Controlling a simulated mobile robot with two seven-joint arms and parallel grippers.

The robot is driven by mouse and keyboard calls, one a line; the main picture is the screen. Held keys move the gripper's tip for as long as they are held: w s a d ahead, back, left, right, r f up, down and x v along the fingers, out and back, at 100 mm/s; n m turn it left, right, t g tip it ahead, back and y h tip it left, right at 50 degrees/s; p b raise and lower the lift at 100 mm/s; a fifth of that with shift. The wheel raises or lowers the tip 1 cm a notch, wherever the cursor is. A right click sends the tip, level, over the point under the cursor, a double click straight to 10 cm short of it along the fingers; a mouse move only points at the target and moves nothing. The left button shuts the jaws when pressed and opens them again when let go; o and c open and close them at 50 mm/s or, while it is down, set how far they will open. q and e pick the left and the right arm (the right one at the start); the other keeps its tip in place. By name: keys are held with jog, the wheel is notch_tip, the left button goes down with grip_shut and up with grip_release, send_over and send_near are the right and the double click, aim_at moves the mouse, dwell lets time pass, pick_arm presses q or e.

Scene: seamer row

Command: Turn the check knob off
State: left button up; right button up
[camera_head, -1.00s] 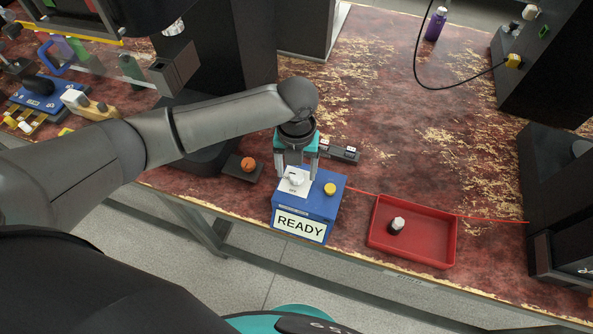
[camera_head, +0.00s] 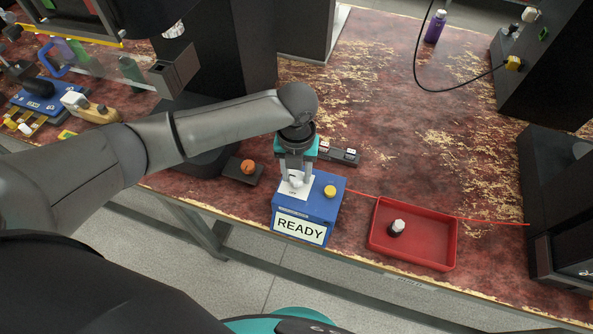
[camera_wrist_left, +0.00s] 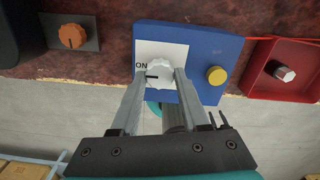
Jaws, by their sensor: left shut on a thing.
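The check knob (camera_wrist_left: 159,67) is a white, ridged knob on a white plate (camera_head: 286,189) on top of a blue box (camera_head: 318,208) with a READY sign (camera_head: 299,228) on its front. In the left wrist view a black mark beside the knob lies near the word ON. My left gripper (camera_head: 296,184) points down over the plate and is shut on the knob, with one finger on each side, as the left wrist view shows. The fingers partly hide the knob. My right gripper is out of view.
A yellow button (camera_head: 330,191) sits on the box right of the knob. An orange knob (camera_head: 248,166) on a dark base is to the left. A red cable runs behind the tray.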

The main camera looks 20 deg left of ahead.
pick_arm(q)
jog(key=shift+r, duration=0.1)
grip_shut()
jog(key=shift+r+n+p, duration=0.1)
jog(key=shift+n+p, duration=0.6)
jog(key=shift+p, duration=0.35)
jog(key=n+p, duration=0.4)
jog(key=shift+p, duration=0.3)
jog(key=shift+n+p, duration=0.75)
jog(key=shift+n, duration=0.25)
jog(key=n+p, duration=0.3)
jog(key=n, duration=0.2)
jog(key=shift+w, duration=0.1)
jog(key=shift+n+p, duration=1.4)
jog(key=shift+n, duration=1.4)
jog(key=o, duration=1.1)
grip_release()
